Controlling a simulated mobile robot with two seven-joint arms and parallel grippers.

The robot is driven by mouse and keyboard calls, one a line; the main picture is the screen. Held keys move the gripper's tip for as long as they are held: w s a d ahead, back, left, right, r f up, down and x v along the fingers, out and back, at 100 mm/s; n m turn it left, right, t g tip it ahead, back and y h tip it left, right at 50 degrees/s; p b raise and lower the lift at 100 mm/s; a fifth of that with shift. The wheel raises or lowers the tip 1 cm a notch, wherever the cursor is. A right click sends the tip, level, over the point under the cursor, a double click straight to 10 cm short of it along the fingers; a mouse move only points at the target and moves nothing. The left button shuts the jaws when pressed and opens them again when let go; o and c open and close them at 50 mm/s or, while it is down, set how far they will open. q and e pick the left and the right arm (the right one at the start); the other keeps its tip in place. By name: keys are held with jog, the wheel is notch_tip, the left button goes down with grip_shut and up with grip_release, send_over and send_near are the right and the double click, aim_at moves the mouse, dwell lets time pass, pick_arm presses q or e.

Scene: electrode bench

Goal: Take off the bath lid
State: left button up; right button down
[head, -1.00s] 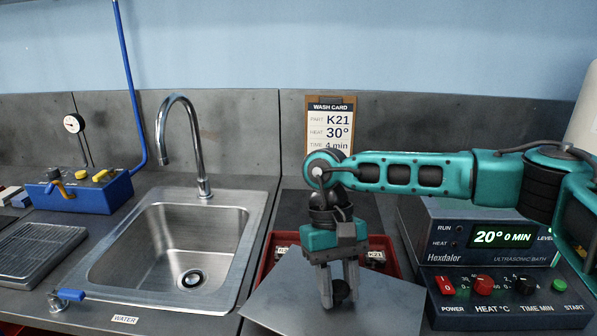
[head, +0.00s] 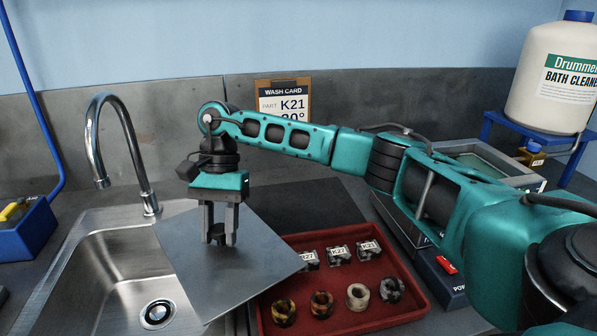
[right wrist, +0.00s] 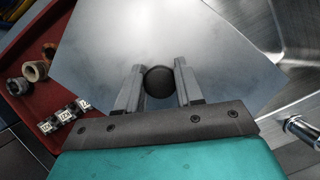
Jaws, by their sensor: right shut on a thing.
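The bath lid (head: 262,262) is a flat grey metal sheet with a dark round knob (head: 215,232). In the head view my right gripper (head: 219,238) is shut on that knob and holds the lid over the right part of the sink and the left edge of the red tray. In the right wrist view the knob (right wrist: 159,82) sits between the two fingers, with the lid (right wrist: 180,40) beyond it. The ultrasonic bath (head: 490,160) stands at the right, its top uncovered, partly hidden by my right arm. My left gripper is not in view.
The red tray (head: 412,300) holds several rings and small blocks labelled K21 and similar. The sink (head: 100,265) and its tap (head: 92,140) are at the left. A wash card (head: 290,98) leans at the back wall. A bath cleaner container (head: 555,80) stands at the far right.

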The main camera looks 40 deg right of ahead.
aim_at(245, 209)
jog(key=w+d+m+t, duration=0.1)
jog(key=d+m, duration=0.2)
jog(key=m, duration=0.1)
jog(key=w+d+m+t, duration=0.2)
jog(key=d+m, duration=0.2)
jog(key=w+d+m+t+y, duration=0.1)
jog(key=w+d+m, duration=0.1)
jog(key=d+m, duration=0.1)
jog(key=shift+w+d+r+m+b, duration=0.15)
jog(key=shift+d+r+m+b, duration=0.15)
jog(key=shift+r+m, duration=0.1)
jog(key=d+m+t+h, duration=0.3)
jog(key=d+m, duration=0.8)
jog(key=d, duration=0.3)
notch_tip(245, 209, down, 5)
jog(key=b, duration=0.5)
jog(key=shift+f, duration=0.6)
jog(key=shift+f, duration=0.65)
